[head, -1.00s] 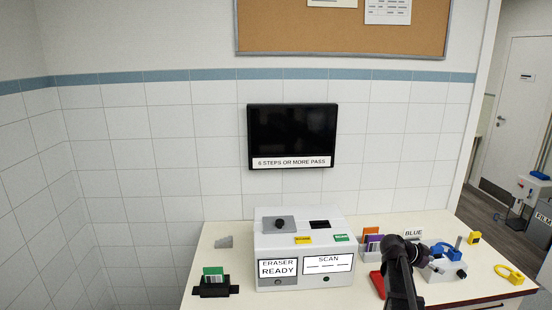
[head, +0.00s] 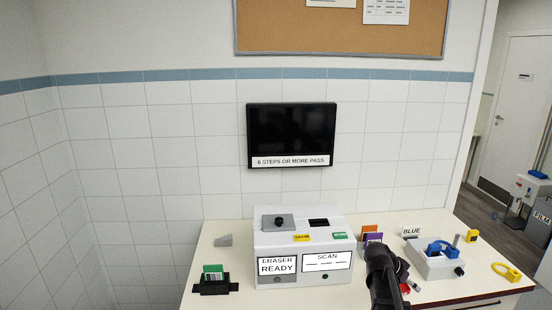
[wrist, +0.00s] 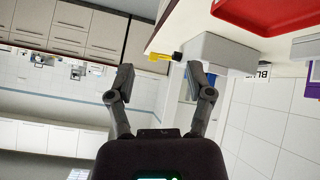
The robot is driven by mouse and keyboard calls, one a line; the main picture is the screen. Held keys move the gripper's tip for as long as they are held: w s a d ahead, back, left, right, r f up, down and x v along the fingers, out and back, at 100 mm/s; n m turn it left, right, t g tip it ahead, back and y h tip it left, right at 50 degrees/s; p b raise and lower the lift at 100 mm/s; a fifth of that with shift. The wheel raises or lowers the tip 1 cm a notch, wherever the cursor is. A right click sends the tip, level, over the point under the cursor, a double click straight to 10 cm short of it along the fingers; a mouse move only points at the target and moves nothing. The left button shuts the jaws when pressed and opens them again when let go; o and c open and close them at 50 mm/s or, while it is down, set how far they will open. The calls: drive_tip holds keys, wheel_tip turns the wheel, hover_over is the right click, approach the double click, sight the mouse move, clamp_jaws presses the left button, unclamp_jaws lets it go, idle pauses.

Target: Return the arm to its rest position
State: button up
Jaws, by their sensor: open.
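My arm shows in the head view, rising from the bottom edge at the right front of the counter; its fingers are hidden there. In the wrist view my gripper (wrist: 162,82) is open, its two fingers apart with nothing between them. Beyond the fingers are the grey box (wrist: 222,50) and a yellow item (wrist: 160,56) at the counter edge.
A white machine (head: 275,240) reading "ERASER READY" and "SCAN" stands mid-counter. A green card sits in a black holder (head: 214,287) at left. Orange and purple cards (head: 371,233), a grey box with a blue part (head: 440,262) and a yellow item (head: 506,271) lie at right.

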drive_tip(key=s+a+f+n+y, duration=0.1)
drive_tip(key=s+a+n+y, duration=0.2)
drive_tip(key=a, duration=0.5)
drive_tip(key=s+a+f+n+y, duration=0.2)
drive_tip(key=s+a+n, duration=0.3)
drive_tip(key=a, duration=0.3)
drive_tip(key=s+a+f+n+g+y, duration=0.1)
drive_tip(key=s+a+n+y, duration=0.3)
drive_tip(key=a, duration=0.4)
drive_tip(key=shift+s+a+f+n, duration=0.25)
drive_tip(key=shift+s+f+n, duration=0.15)
drive_tip(key=shift+f, duration=0.3)
